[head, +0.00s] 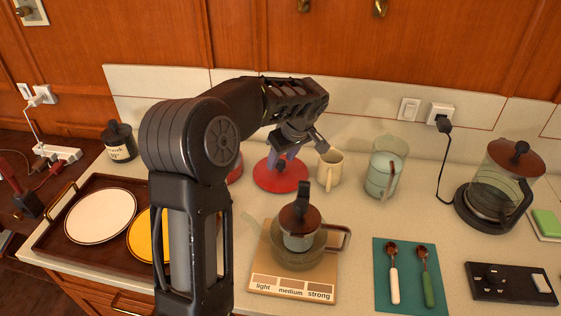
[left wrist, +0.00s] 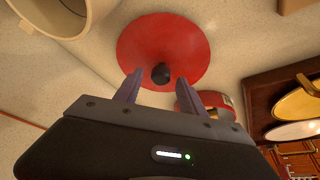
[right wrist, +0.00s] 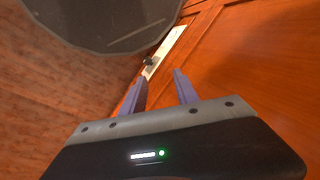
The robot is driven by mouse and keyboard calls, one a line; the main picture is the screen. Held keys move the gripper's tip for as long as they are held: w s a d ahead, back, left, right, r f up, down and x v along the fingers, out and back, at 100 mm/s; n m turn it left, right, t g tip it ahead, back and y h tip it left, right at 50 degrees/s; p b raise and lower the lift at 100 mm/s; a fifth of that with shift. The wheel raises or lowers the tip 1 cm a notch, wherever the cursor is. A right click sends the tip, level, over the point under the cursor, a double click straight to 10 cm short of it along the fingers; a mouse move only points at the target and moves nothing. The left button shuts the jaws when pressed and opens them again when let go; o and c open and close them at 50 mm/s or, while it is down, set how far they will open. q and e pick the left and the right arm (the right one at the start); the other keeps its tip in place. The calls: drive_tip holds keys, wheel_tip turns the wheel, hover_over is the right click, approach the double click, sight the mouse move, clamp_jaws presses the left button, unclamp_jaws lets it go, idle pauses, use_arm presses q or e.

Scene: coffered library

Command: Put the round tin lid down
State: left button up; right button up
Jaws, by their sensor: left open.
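The round red tin lid (head: 281,178) appears to lie flat on the counter, left of the cream mug. It also shows in the left wrist view (left wrist: 163,40), with its dark knob (left wrist: 161,74) between the fingertips. My left gripper (head: 291,158) is above the lid, its fingers spread on either side of the knob with gaps. The red tin (head: 236,170) stands left of the lid, mostly hidden behind my left arm. My right gripper (right wrist: 160,82) is open and empty, away from the counter items, and is outside the head view.
The cream mug (head: 329,168) stands close right of the lid, with glass cups (head: 385,172) beyond. A glass pot (head: 299,255) on a board is in front. A dark tray (head: 58,237) with plates is at left; a French press (head: 497,185) is at right.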

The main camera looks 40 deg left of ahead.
use_arm(q)
drive_tip(key=v, duration=1)
drive_tip(key=shift+b, duration=0.3)
drive_tip(key=shift+s+d, duration=0.1)
